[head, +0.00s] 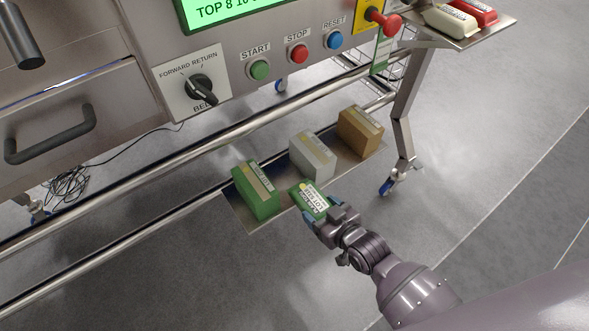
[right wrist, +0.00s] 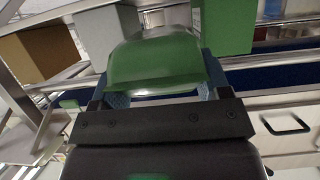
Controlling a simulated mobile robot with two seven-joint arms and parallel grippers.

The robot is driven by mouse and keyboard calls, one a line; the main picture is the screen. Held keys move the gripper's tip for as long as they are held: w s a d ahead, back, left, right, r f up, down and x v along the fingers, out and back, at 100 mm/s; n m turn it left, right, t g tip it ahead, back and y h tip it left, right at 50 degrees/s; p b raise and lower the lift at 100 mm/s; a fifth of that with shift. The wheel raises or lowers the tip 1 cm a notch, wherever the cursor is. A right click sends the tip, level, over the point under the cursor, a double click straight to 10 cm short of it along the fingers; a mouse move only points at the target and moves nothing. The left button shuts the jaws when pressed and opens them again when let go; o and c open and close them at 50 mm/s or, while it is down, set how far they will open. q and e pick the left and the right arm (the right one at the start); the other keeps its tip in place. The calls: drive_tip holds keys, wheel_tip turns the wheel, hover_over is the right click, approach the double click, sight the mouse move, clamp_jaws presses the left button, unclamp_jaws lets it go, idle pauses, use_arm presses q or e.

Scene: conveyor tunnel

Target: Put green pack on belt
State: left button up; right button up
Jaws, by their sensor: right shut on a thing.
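A green pack (head: 313,198) with a white label is held by my right gripper (head: 322,210), whose fingers sit at its two sides. It is over or at the front edge of the low shelf (head: 241,214); I cannot tell if it touches it. In the right wrist view the green pack (right wrist: 155,58) fills the space between the fingers of my right gripper (right wrist: 162,92). A larger green box (head: 258,192) stands left of the pack on the shelf. No belt surface can be made out in the head view. My left gripper is not seen.
A white box (head: 312,157) and a brown box (head: 359,132) stand farther along the shelf. Metal rails (head: 180,161) run behind it. Above is a panel with a belt knob (head: 200,88) and START (head: 260,70), STOP and RESET buttons. The floor at right is clear.

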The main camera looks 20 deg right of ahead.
drive_tip(key=b, duration=0.3)
hover_over(286, 182)
drive_tip(key=s, duration=0.2)
drive_tip(key=shift+w+d, duration=0.2)
drive_tip(key=shift+d, duration=0.05)
drive_tip(key=shift+w+a, duration=0.1)
drive_tip(key=shift+w, duration=0.3)
drive_tip(key=shift+w+a+r, duration=0.1)
drive_tip(key=shift+w+a, duration=0.1)
drive_tip(key=shift+w, duration=0.3)
drive_tip(key=f, duration=0.1)
drive_tip(key=f+b, duration=0.1)
drive_tip(key=f, duration=0.1)
drive_tip(key=shift+s+f, duration=0.25)
drive_tip(key=shift+w+f+b, duration=0.1)
drive_tip(key=shift+f+b, duration=0.2)
drive_tip(key=shift+b, duration=0.1)
drive_tip(key=shift+w+r, duration=0.1)
drive_tip(key=shift+r, duration=0.2)
drive_tip(key=shift+f, duration=0.2)
drive_tip(key=o, duration=1.1)
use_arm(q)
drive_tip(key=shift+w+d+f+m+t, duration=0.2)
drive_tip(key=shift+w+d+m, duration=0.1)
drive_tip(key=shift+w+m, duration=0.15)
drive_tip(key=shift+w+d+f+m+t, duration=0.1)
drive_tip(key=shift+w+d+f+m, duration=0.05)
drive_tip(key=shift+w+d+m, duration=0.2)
